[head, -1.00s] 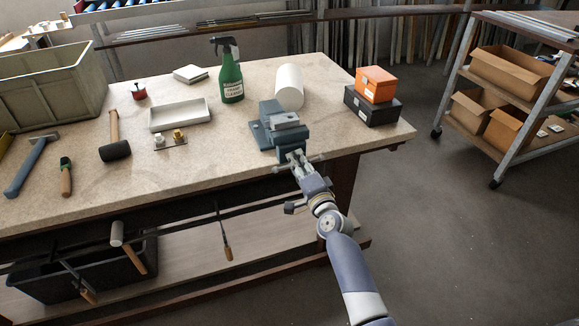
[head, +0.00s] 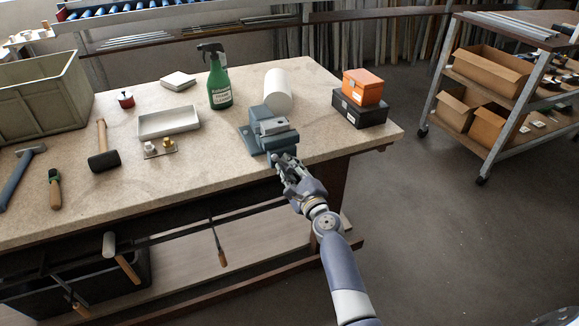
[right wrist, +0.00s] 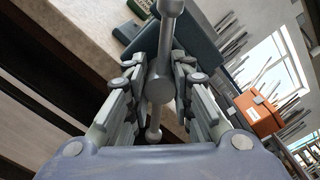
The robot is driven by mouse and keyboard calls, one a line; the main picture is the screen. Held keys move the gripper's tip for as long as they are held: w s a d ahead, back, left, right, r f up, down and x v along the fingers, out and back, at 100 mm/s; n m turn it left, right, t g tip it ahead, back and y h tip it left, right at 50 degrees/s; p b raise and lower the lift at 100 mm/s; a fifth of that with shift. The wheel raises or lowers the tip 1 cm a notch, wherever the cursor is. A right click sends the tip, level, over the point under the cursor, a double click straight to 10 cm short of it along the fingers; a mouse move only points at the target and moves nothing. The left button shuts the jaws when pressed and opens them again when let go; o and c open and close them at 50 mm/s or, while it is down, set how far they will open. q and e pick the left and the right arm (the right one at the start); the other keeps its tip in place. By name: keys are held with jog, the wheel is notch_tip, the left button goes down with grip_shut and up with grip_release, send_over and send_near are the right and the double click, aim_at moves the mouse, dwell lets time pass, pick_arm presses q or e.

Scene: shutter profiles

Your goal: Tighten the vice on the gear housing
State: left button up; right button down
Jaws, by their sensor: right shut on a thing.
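The blue-grey vice (head: 262,140) is fixed at the front edge of the workbench in the head view. A lighter grey block (head: 273,126) shows at its jaws; I cannot tell if it is the gear housing. My right gripper (head: 286,172) is at the front of the vice. In the right wrist view, my right gripper (right wrist: 160,100) has its fingers on both sides of the vice handle (right wrist: 163,50), shut on it around the central hub. The handle's rounded ends stick out beyond the fingers. My left gripper is not in view.
A white cylinder (head: 278,90) and a green spray bottle (head: 217,82) stand behind the vice. Orange (head: 362,87) and black (head: 359,108) boxes are stacked to its right. A white tray (head: 168,122) and mallet (head: 103,150) lie left.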

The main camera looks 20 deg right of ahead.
jog(key=shift+f+m, duration=0.15)
jog(key=shift+m, duration=0.95)
jog(key=c, duration=1.4)
grip_release()
jog(key=shift+f, duration=0.1)
jog(key=shift+o, duration=0.2)
jog(key=shift+a, duration=0.1)
jog(key=shift+s+r, duration=0.15)
jog(key=shift+r, duration=0.05)
jog(key=s, duration=1.2)
jog(key=shift+d, duration=0.35)
